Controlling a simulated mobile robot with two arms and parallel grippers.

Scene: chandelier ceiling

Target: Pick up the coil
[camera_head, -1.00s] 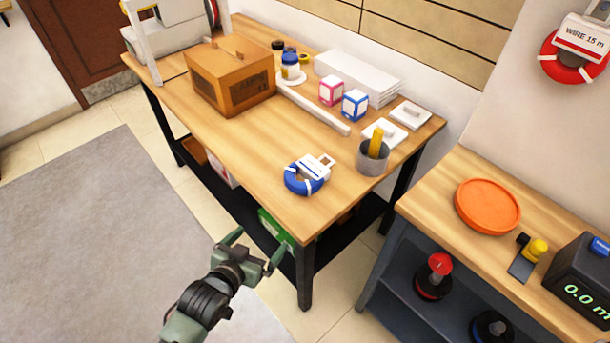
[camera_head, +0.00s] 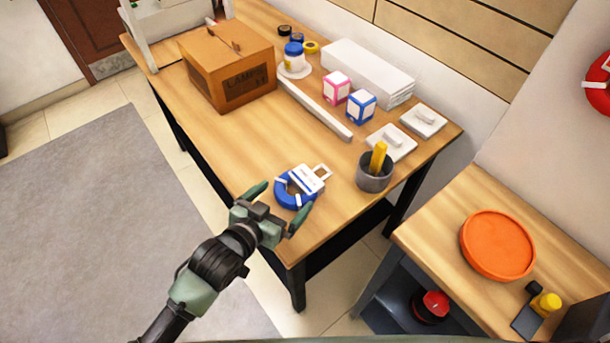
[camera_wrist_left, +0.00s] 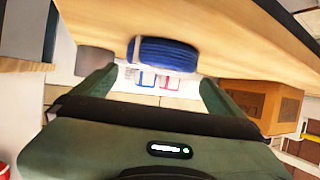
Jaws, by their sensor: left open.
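A blue coil (camera_head: 297,192) with white ties and a white label lies on the wooden table near its front edge. My left gripper (camera_head: 278,206) is open at the near side of the coil, its fingers spread to either side. In the head view it overlaps the coil's near edge; I cannot tell whether it touches. In the left wrist view the blue coil (camera_wrist_left: 163,54) shows ahead, between and beyond the fingertips (camera_wrist_left: 153,84). My right gripper is not in view.
A cardboard box (camera_head: 228,68) stands on the wooden table (camera_head: 225,140). A grey cup (camera_head: 375,172) with a yellow item stands right of the coil. Pink (camera_head: 336,86) and blue (camera_head: 360,105) small boxes are behind. An orange disc (camera_head: 497,245) lies on the right bench.

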